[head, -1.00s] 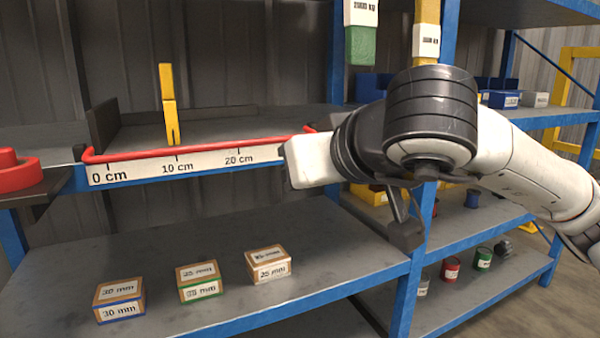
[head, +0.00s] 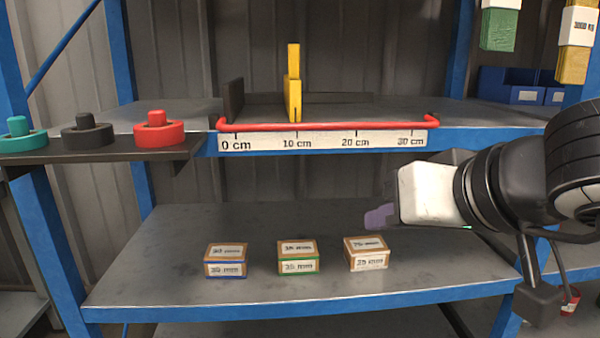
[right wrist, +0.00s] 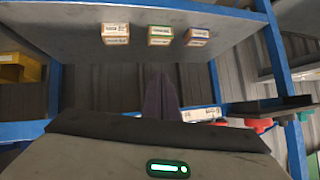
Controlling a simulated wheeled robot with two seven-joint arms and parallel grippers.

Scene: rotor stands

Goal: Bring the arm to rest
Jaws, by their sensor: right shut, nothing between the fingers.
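My right gripper (head: 380,217) comes in from the right in the head view. Its dark purple fingers are shut and empty, pointing left. In the picture they lie below the right part of the ruler and above the rightmost small box. In the right wrist view the closed fingers (right wrist: 161,98) show at the middle, with nothing between them. My left gripper is not in view.
A blue-framed shelf carries a ruler (head: 325,141) with a red bar (head: 330,126) and a yellow upright piece (head: 293,85). Three labelled boxes (head: 298,257) sit on the lower shelf. Teal, black and red rotors (head: 160,130) stand on the left ledge.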

